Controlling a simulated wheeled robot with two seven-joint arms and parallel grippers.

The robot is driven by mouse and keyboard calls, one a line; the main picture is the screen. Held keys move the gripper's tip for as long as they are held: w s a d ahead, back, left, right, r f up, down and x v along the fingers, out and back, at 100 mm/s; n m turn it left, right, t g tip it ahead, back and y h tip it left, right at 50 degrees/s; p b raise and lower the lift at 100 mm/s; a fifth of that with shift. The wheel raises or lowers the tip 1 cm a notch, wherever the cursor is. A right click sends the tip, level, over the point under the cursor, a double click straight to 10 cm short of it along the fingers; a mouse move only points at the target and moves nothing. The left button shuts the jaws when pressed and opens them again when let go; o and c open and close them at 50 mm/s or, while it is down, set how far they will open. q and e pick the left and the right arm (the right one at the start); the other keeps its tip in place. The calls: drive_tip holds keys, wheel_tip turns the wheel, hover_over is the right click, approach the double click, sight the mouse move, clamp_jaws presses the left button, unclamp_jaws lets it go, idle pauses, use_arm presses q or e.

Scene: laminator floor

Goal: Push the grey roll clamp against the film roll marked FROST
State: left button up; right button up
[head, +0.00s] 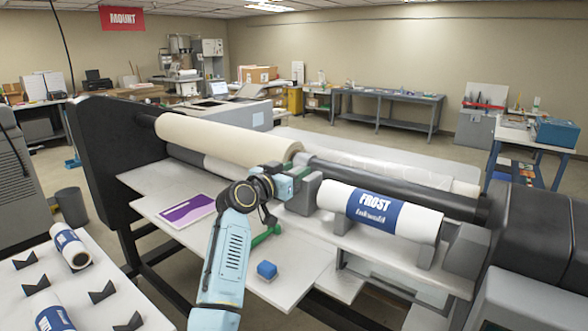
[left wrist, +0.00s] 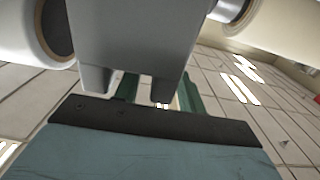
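The film roll marked FROST (head: 385,213) is white with a blue label and lies along the machine's front. The grey roll clamp (head: 303,193) stands at its left end; any gap is too small to judge in the head view. My left gripper (head: 288,181) is at the left side of the clamp. The roll's white end and dark core (left wrist: 57,28) show left of the clamp. My right gripper is out of view.
A cream roll (head: 225,140) and dark rollers (head: 400,190) lie behind. A blue block (head: 267,270), a green tool (head: 265,235) and a purple sheet (head: 187,209) lie on the bed. Spare rolls (head: 70,246) rest on a white table at left.

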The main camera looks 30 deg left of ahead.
use_arm(q)
drive_tip(key=shift+w, duration=0.1)
clamp_jaws()
idle(0.3)
